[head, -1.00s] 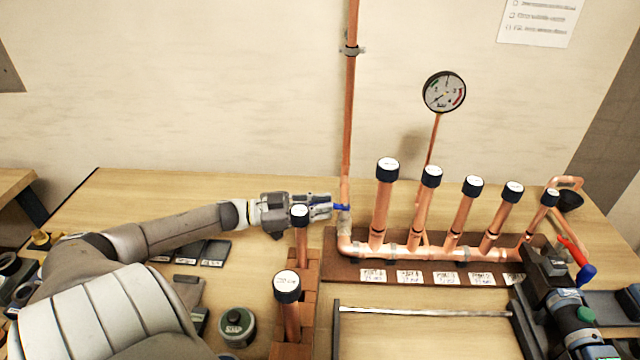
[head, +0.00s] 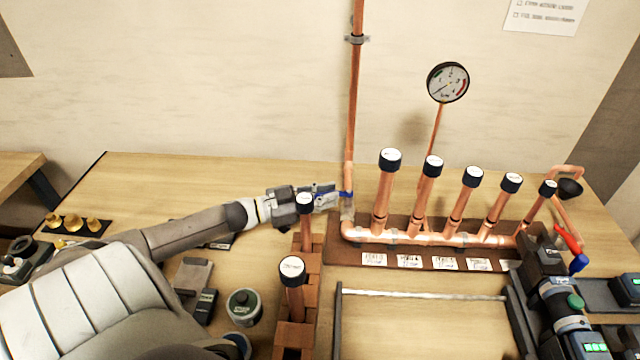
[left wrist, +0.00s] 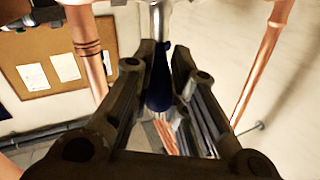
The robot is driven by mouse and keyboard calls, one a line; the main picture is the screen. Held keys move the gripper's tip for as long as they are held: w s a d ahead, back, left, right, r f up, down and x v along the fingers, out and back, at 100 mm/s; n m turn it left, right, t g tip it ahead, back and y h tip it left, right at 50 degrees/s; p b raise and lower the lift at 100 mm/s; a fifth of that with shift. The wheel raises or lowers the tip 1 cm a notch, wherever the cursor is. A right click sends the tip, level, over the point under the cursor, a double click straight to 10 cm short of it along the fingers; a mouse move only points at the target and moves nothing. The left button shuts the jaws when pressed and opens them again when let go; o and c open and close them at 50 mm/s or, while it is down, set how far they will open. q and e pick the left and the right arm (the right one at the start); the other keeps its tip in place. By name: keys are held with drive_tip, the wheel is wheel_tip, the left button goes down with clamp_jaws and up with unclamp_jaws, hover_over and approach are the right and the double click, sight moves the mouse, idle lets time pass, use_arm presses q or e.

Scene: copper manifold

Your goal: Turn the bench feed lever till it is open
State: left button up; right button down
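The bench feed lever (head: 346,194) is a small blue handle low on the tall copper pipe, just above where the pipe meets the manifold (head: 430,238). Part of the lever is hidden by my left gripper (head: 326,196), which reaches it from the left. In the left wrist view the blue lever (left wrist: 158,82) lies between the two dark fingers of my left gripper (left wrist: 165,60). A narrow gap shows between the lever and the right finger. Contact with the left finger is unclear.
Capped copper stubs (head: 293,268) on a brick-coloured stand rise just under my left wrist. The manifold's capped ports and the gauge (head: 448,82) stand to the right.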

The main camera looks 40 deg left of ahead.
use_arm(q)
drive_tip(key=shift+o, duration=0.5)
drive_tip(key=shift+s+a+f, duration=0.1)
drive_tip(key=shift+s+f, duration=0.1)
drive_tip(key=shift+f, duration=0.1)
drive_tip(key=v, duration=1.1)
drive_tip(key=shift+s+a+r, duration=0.2)
drive_tip(key=shift+s+r, duration=0.05)
